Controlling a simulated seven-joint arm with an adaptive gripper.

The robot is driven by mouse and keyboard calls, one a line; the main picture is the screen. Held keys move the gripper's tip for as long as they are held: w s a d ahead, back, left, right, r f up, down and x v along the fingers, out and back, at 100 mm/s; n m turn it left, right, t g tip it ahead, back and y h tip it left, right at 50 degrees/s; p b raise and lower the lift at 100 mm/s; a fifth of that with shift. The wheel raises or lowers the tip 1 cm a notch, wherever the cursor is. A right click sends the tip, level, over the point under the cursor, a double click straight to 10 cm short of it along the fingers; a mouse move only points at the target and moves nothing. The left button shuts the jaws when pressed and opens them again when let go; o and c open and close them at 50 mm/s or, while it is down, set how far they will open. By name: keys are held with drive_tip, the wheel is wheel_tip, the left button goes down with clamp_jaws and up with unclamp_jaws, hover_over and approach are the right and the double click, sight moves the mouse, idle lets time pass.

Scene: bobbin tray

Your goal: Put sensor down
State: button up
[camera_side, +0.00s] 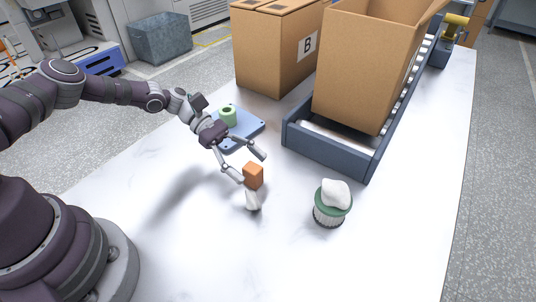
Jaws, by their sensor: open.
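An orange block-shaped thing (253,175) with a whitish lower part (253,200) stands upright on the white table; it is likely the sensor, but the view is too small to be sure. My gripper (249,166) is open, with its fingers spread near the orange part. One finger ends at its left and the other above it. I cannot tell whether either finger touches it. A blue tray (250,128) with a green bobbin (228,116) on it lies behind my gripper, partly hidden by it.
A green-rimmed ribbed container (330,214) with a white lump (335,193) on top stands at the right. A conveyor (330,152) carries an open cardboard box (360,75). A closed box marked B (270,50) stands behind. The front of the table is clear.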

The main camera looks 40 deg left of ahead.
drive_tip(key=shift+d+f, duration=0.1)
drive_tip(key=shift+d, duration=0.15)
clamp_jaws()
idle(0.3)
